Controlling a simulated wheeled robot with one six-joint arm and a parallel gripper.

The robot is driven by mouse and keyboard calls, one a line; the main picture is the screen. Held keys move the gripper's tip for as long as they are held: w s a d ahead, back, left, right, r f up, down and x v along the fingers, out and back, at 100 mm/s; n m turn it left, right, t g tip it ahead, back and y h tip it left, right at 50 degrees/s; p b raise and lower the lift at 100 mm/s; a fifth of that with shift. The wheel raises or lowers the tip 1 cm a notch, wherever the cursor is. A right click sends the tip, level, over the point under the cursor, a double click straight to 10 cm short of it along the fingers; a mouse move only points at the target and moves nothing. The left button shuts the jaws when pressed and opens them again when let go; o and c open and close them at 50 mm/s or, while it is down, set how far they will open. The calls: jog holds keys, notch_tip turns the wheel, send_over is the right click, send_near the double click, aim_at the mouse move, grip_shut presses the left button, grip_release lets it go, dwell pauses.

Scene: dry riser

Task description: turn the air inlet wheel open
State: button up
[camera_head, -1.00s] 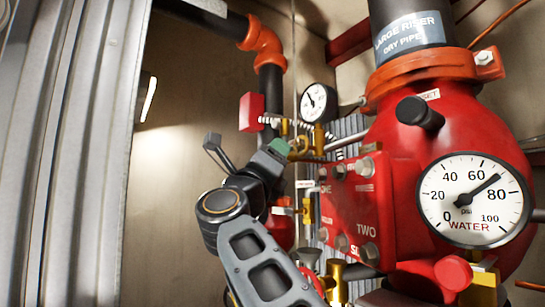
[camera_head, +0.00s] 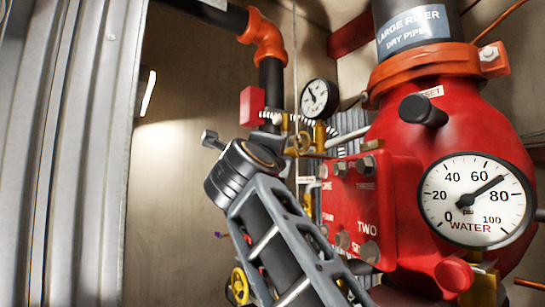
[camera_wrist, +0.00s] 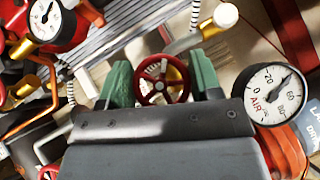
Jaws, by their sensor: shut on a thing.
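The air inlet wheel (camera_wrist: 162,84) appears to be the small red spoked handwheel in the middle of the wrist view. It lies between the two green fingers of my gripper (camera_wrist: 163,76), which is shut on it. One finger is on each side of the rim, and the wheel's lower edge is close to the dark gripper body. In the head view my arm hides the fingers and this wheel. The air gauge (camera_wrist: 275,94) is right of the wheel in the wrist view, its needle toward 60.
The red riser body (camera_head: 455,125) with a water gauge (camera_head: 476,200) stands at the right. A small gauge (camera_head: 319,99) and brass fittings are near my arm. A yellow wheel (camera_head: 240,286) is low down. A corrugated metal panel (camera_head: 65,150) stands at the left.

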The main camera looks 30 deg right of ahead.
dwell(0.4)
jog(key=o, duration=0.9)
jog(key=shift+b+v, duration=2.45)
jog(key=shift+v, duration=4.45)
